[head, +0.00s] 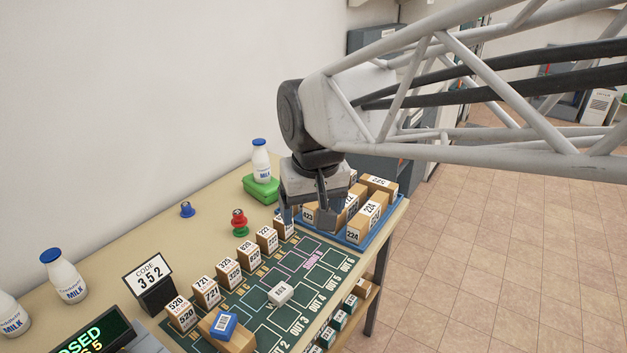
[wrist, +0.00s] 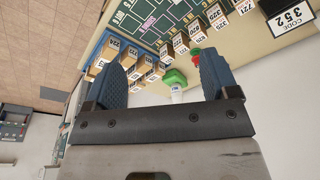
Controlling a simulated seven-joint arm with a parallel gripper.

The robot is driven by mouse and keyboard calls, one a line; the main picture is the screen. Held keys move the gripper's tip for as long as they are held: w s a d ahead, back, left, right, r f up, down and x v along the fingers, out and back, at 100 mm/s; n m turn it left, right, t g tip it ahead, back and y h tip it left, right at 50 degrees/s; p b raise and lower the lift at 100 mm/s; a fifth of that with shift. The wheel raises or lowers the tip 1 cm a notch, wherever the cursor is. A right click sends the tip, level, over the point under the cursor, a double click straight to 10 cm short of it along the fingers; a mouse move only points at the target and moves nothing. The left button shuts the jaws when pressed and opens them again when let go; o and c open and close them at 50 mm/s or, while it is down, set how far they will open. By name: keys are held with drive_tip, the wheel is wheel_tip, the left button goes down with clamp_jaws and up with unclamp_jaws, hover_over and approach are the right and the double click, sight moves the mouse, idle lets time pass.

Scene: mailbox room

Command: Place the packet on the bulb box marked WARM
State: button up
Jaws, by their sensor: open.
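My gripper (head: 306,207) is open and empty above the far end of the table, over the boxes by the blue tray. In the wrist view its two blue fingers (wrist: 164,80) stand wide apart with nothing held between them. I can read no WARM mark and cannot identify a bulb box. I cannot tell which thing is the packet. A small blue piece with a white barcode label (head: 223,324) lies on a tan box (head: 242,342) at the near edge, far from my gripper.
Several numbered boxes (head: 207,291) line the green mat (head: 262,311). The blue tray (head: 386,222) holds more boxes. A milk bottle (head: 261,160) stands on a green container (head: 261,189). A red-and-green piece (head: 239,223), a blue piece (head: 187,209) and a code sign (head: 150,281) stand leftward.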

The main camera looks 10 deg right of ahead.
drive_tip(key=s+d+f+m, duration=0.1)
drive_tip(key=s+d+f, duration=0.4)
drive_tip(key=s+d, duration=0.4)
drive_tip(key=shift+s+d+f+m+h, duration=0.2)
drive_tip(key=shift+s+f+m+h, duration=0.15)
drive_tip(key=shift+s, duration=0.95)
